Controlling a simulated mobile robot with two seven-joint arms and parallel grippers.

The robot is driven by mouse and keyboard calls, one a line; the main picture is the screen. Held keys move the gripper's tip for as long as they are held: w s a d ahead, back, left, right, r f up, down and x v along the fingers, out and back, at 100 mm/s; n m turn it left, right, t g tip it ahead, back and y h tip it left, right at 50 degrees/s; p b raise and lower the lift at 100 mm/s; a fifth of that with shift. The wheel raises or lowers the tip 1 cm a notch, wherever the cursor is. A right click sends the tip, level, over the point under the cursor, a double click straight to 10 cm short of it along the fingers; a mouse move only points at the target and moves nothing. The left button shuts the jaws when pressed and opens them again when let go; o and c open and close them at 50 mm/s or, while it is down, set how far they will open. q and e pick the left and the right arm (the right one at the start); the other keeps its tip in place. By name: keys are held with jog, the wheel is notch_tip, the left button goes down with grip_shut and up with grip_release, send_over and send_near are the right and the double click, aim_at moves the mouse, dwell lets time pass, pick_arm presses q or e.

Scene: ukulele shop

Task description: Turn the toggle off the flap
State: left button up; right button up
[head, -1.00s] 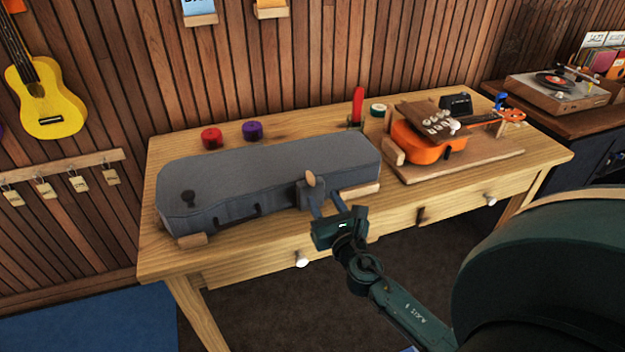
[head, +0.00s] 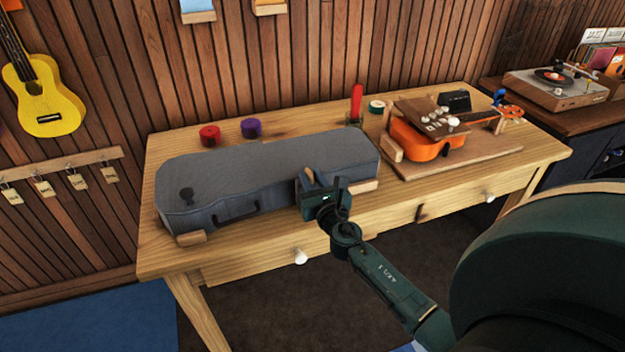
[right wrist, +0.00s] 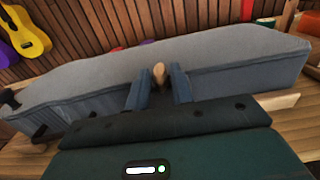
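A long grey case (head: 265,170) lies closed on the wooden bench. At its front, right of the handle (head: 237,215), a small pale wooden toggle (head: 309,178) stands at the flap. My right gripper (head: 319,184) is at the case front, over that spot, and hides most of the flap. In the right wrist view the toggle (right wrist: 159,73) shows between the two blue fingers (right wrist: 157,85), with a gap on both sides, so the gripper is open. I cannot tell whether a finger touches the case. My left gripper is out of view.
An orange ukulele (head: 425,140) lies on a wooden board (head: 470,160) to the right. Red (head: 210,135) and purple (head: 251,128) rolls stand behind the case. White drawer knobs (head: 300,257) stick out of the bench front. Wooden blocks (head: 192,237) sit at the case's edge.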

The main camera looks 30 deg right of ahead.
grip_shut()
